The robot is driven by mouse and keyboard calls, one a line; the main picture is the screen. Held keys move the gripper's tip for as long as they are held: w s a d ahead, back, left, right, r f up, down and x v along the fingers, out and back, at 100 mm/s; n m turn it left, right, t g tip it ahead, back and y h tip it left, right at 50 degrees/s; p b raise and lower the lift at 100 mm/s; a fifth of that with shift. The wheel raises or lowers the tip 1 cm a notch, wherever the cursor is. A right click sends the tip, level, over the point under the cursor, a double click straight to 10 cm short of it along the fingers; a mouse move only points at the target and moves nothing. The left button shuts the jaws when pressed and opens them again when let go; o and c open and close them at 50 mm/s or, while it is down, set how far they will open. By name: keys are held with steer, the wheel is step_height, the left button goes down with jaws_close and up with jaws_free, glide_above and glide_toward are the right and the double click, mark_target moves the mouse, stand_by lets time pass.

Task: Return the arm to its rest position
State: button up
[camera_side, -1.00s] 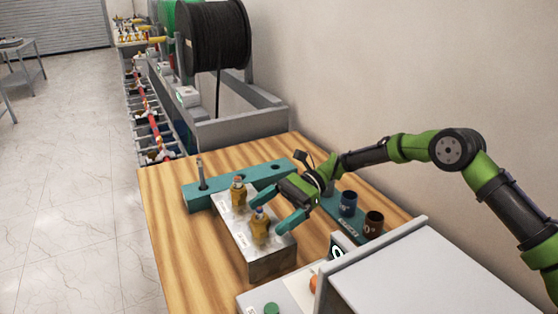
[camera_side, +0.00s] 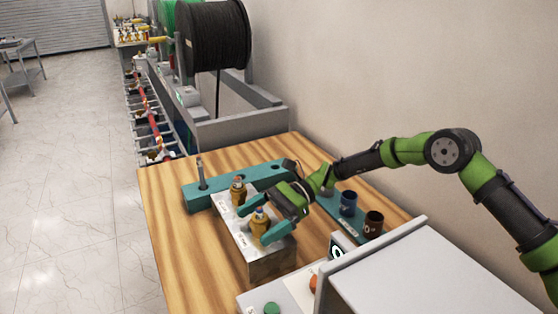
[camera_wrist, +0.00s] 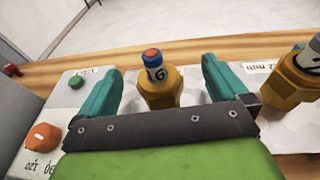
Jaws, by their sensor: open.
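My gripper (camera_side: 257,219) is open over the metal block (camera_side: 270,262), with its teal fingers on either side of the nearer brass bushing (camera_side: 259,228). In the wrist view this bushing (camera_wrist: 160,90) stands upright between the spread fingers, with a blue sleeve and an orange-red top. I cannot tell whether a finger touches it. A second brass bushing (camera_side: 238,192) stands upright farther back on the block; a brass bushing also shows at the right edge of the wrist view (camera_wrist: 287,85). The arm reaches in from the right.
A teal bar (camera_side: 200,197) with an upright metal pin lies behind the block. A teal rack (camera_side: 328,204) holds a blue cup (camera_side: 348,202) and a brown cup (camera_side: 373,222) on the right. A grey box (camera_side: 430,280) and button panel stand in front. The table's left side (camera_side: 175,240) is clear.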

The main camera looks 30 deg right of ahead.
steer(key=shift+w+d+g, duration=0.1)
steer(key=shift+d+g, duration=0.15)
steer(key=shift+g, duration=0.05)
steer(key=v, duration=0.5)
steer(key=shift+r, duration=0.15)
steer(key=shift+a, duration=0.2)
steer(key=x, duration=0.5)
steer(key=shift+a, duration=0.1)
steer(key=m+t, duration=0.2)
steer(key=t, duration=0.2)
steer(key=shift+m, duration=0.3)
steer(key=n+g, duration=0.1)
glide_toward(262, 210)
steer(key=w, duration=0.1)
steer(key=a+n+g, duration=0.1)
steer(key=w+a+f+n+g, duration=0.1)
steer(key=a+g, duration=0.1)
steer(key=a+n+g, duration=0.2)
steer(key=shift+w+a+f, duration=0.15)
steer(key=shift+w, duration=0.15)
steer(key=shift+s+a+f+n+g+h, duration=0.1)
steer(key=shift+a+f+n+g+h, duration=0.3)
steer(key=shift+a+f+g, duration=0.3)
